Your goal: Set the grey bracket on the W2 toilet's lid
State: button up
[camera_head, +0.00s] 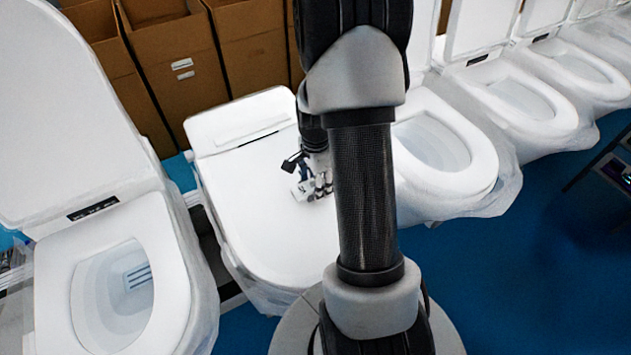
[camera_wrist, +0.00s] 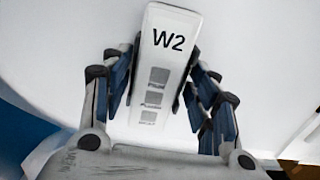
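The bracket (camera_wrist: 165,75), a pale grey-white slab marked "W2" with several darker grey squares, lies between the fingers of my gripper (camera_wrist: 162,75) in the wrist view. Both fingers appear to press against its sides. In the head view my gripper (camera_head: 314,185) is over the closed white toilet lid (camera_head: 255,200), left of my arm, with a small pale part of the bracket (camera_head: 302,192) showing. The lid also fills the background of the wrist view (camera_wrist: 60,50). I cannot tell whether the bracket touches the lid. No label shows on this toilet in the head view.
An open toilet (camera_head: 120,290) stands at the left with its lid raised. Another open toilet (camera_head: 450,150) stands just right, partly behind my arm, with more beyond. Cardboard boxes (camera_head: 180,60) stand behind. Blue floor (camera_head: 510,270) is clear at the lower right.

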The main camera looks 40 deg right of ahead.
jog(key=shift+o, duration=1.2)
jog(key=shift+r, duration=0.1)
jog(key=a+r+n+p, duration=0.1)
jog(key=a+r+n, duration=0.15)
jog(key=r, duration=0.65)
jog(key=a+r+n+p, duration=0.15)
jog(key=a+r, duration=0.25)
jog(key=r, duration=0.6)
jog(key=s+a+r+n+t, duration=0.2)
jog(key=s+a+r+n, duration=0.2)
jog(key=s+a+n, duration=0.3)
jog(key=s+a+r+n+t, duration=0.2)
jog(key=s+a+r+n, duration=0.3)
jog(key=s+a+n, duration=0.2)
jog(key=a+n, duration=0.2)
jog(key=a, duration=0.1)
jog(key=shift+r+n+t, duration=0.2)
jog(key=shift+n+t, duration=0.1)
